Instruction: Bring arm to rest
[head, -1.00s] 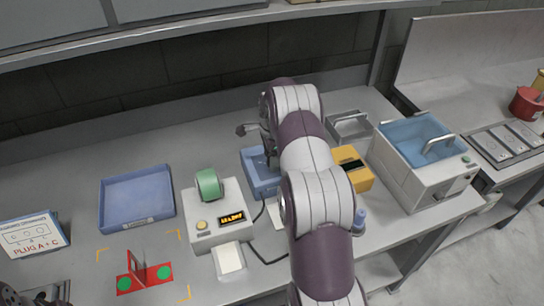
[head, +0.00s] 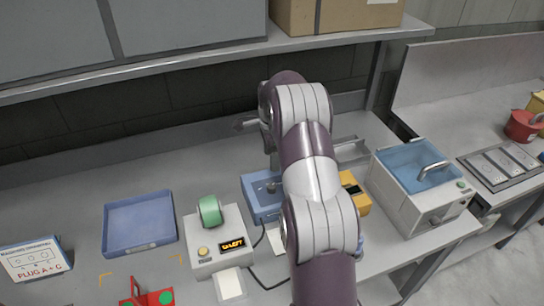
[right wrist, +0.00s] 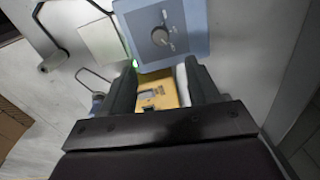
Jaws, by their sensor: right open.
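My right arm (head: 310,170) reaches up and forward over the bench in the head view. My right gripper (head: 248,125) shows as a small grey part at the far end of the arm, above the bench, partly hidden by the wrist. In the right wrist view the two dark fingers of the right gripper (right wrist: 160,88) stand apart with nothing held between them. A yellow box (right wrist: 158,92) shows beyond the gap, and a blue box with a round knob (right wrist: 172,30) lies ahead. My left gripper is outside both views.
A blue tray (head: 138,222), a white device with a green roll (head: 210,211) and a red stand (head: 146,297) are on the left. A water bath (head: 420,195) stands right. A shelf with a carton (head: 335,14) runs above the arm at the back.

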